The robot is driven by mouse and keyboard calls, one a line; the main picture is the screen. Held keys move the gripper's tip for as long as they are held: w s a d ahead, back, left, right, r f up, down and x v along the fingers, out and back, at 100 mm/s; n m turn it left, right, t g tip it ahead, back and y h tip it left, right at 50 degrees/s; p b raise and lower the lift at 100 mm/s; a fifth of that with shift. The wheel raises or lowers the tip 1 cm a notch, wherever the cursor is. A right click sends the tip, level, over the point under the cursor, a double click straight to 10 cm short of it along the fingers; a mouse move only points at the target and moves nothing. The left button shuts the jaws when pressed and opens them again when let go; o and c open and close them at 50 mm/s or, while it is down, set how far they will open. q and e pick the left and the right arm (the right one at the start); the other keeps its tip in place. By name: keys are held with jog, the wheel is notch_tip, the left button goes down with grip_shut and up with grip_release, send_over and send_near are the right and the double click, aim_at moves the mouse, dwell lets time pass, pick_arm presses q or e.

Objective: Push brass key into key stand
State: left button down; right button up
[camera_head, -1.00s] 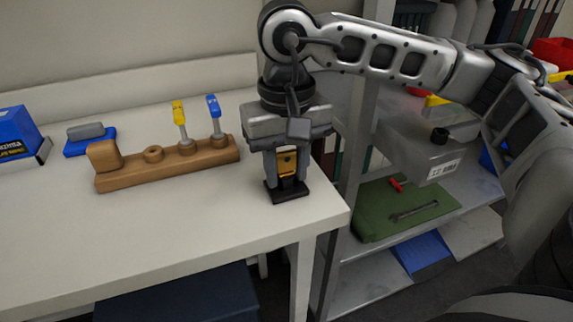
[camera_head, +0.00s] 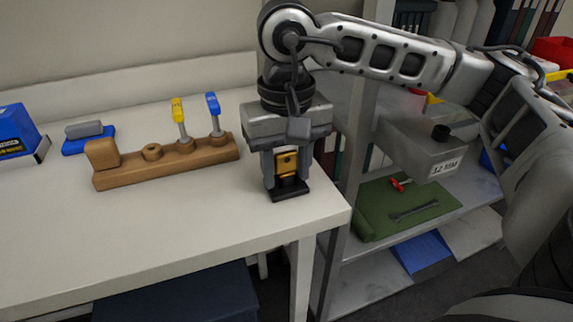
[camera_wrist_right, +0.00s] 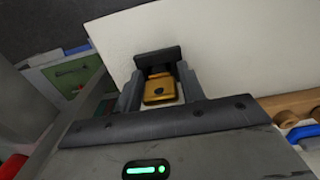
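The brass key (camera_head: 287,163) is a flat gold block with a small dark hole, upright above a black base (camera_head: 288,192) near the table's right corner. I take this base to be the key stand; how deep the key sits is hidden. My right gripper (camera_head: 286,178) points down with one finger on each side of the key. Whether the fingers press on it is unclear. In the right wrist view the key (camera_wrist_right: 158,88) lies between the fingers, with the black stand (camera_wrist_right: 158,58) just beyond. My left gripper is out of view.
A wooden rack (camera_head: 165,171) with a yellow-handled tool (camera_head: 178,112) and a blue-handled tool (camera_head: 213,105) stands left of the gripper. A blue box (camera_head: 15,132) is farther left. A metal shelf with a green mat (camera_head: 410,205) is at the right. The front tabletop is clear.

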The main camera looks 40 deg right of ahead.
aim_at(286, 154)
jog(key=shift+o, duration=1.3)
jog(key=shift+r, duration=0.25)
pick_arm(q)
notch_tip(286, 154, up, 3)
jog(key=p, duration=0.3)
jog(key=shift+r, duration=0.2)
pick_arm(e)
notch_tip(286, 154, up, 15)
jog(key=shift+r, duration=0.2)
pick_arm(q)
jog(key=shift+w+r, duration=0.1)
